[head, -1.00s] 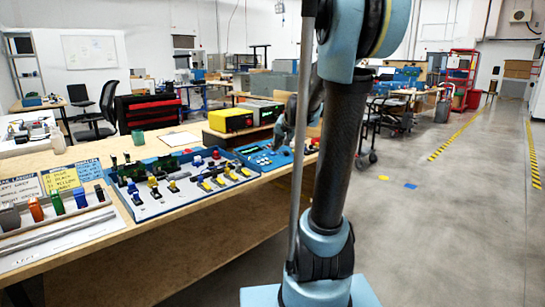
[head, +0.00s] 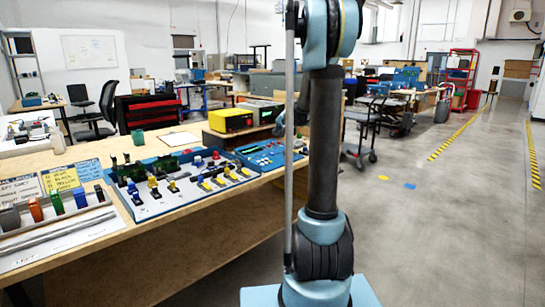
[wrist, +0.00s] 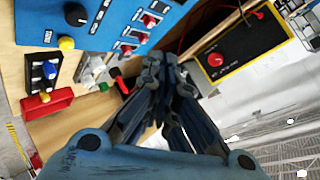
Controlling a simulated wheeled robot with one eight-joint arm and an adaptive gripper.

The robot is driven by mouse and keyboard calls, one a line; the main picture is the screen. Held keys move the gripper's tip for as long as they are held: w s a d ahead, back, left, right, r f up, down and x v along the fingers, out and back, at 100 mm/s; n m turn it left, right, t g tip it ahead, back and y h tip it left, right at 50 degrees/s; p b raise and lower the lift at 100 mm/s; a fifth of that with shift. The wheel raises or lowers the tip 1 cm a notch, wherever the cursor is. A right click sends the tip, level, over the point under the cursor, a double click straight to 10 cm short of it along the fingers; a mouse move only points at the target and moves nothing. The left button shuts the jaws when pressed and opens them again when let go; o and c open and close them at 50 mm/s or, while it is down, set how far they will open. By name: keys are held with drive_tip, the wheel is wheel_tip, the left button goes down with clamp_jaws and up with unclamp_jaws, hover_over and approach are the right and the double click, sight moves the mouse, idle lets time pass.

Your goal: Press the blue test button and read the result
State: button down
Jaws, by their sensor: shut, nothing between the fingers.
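A blue panel (head: 248,158) with small controls stands on the workbench in the head view, left of my arm. A blue panel (wrist: 112,14) fills the top left of the wrist view, with a black knob (wrist: 76,14) and several red switches (wrist: 150,20). I cannot tell which control is the blue test button, and no result can be read. My gripper (wrist: 157,62) shows in the wrist view with its fingers together and empty, apart from the panel in the picture.
A tray of switches and connectors (head: 140,212) lies left of the panel. A yellow instrument (head: 230,120) stands behind; a yellow-edged black box with a red knob (wrist: 216,59) shows in the wrist view.

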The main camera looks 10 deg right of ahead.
sight(275, 154)
drive_tip(key=shift+w+a+f, duration=0.2)
drive_tip(key=shift+w+f, duration=0.05)
drive_tip(key=shift+f, duration=1.2)
drive_tip(key=shift+w+a+f, duration=0.15)
drive_tip(key=shift+w+f, duration=0.05)
drive_tip(key=shift+f, duration=1.2)
drive_tip(key=shift+w+a+f, duration=0.2)
drive_tip(key=shift+w+f, duration=0.05)
drive_tip(key=shift+f, duration=1.2)
drive_tip(key=shift+a+f, duration=0.1)
drive_tip(key=shift+f, duration=0.55)
drive_tip(key=shift+r, duration=0.1)
drive_tip(key=shift+s+r, duration=0.1)
drive_tip(key=shift+r, duration=0.55)
drive_tip(key=shift+s+d+r, duration=0.15)
drive_tip(key=shift+r, duration=0.65)
drive_tip(key=shift+s+d+r, duration=0.1)
drive_tip(key=shift+r, duration=0.75)
drive_tip(key=shift+s+d+r, duration=0.15)
drive_tip(key=shift+r, duration=0.65)
